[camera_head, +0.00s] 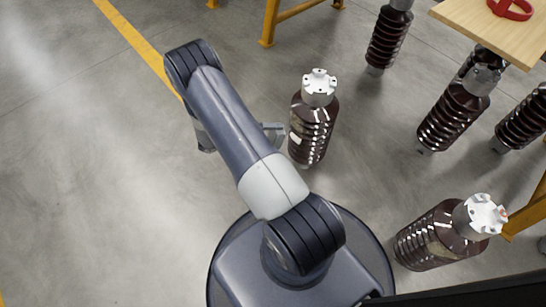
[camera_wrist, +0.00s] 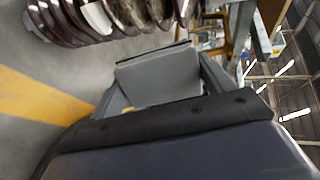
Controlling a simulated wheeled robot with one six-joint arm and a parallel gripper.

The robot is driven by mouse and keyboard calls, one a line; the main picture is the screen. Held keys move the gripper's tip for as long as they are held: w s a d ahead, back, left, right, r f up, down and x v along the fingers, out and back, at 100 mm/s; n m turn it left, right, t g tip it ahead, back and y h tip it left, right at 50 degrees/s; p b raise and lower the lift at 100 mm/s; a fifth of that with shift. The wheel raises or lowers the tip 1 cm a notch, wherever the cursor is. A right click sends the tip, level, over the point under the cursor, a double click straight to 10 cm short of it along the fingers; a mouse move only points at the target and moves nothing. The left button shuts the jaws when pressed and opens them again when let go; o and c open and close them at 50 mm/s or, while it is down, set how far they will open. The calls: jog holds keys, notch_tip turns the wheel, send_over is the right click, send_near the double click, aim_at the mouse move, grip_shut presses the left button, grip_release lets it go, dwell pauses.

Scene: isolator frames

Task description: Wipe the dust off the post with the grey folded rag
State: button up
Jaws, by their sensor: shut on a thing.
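A brown ribbed post (camera_head: 313,128) with a white bolted cap stands upright on the floor just right of my gripper (camera_head: 272,134). Its ribs also show at the top of the wrist view (camera_wrist: 85,18). My gripper (camera_wrist: 163,88) is shut on the grey folded rag (camera_wrist: 158,76), a flat grey pad between the fingers. The rag faces the ribs in the wrist view; I cannot tell whether it touches them. Another capped post (camera_head: 425,238) at the lower right has a dull tan patch on its side. Dust on the nearer post is not clear.
Several more brown ribbed posts, one of them the post at the top (camera_head: 388,40), stand at the right. A wooden table (camera_head: 470,22) with a red ring (camera_head: 510,9) is at the upper right. Yellow trestle legs (camera_head: 270,25) stand at the back. Floor at the left is clear.

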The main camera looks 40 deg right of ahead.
aim_at(295, 135)
notch_tip(295, 135, down, 11)
jog(key=d+n+t+h+b, duration=0.1)
jog(key=n+t+h+b, duration=0.35)
jog(key=t, duration=0.25)
jog(key=shift+n, duration=0.35)
jog(key=shift+w+d+r, duration=0.1)
jog(key=shift+w+d, duration=0.1)
jog(key=shift+d, duration=1.3)
jog(key=shift+w+d+r, duration=0.1)
jog(key=shift+w+d, duration=0.1)
jog(key=shift+d, duration=1.3)
jog(key=shift+d+f, duration=0.1)
jog(key=shift+d, duration=0.75)
jog(key=shift+w+r, duration=0.1)
jog(key=shift+r, duration=0.1)
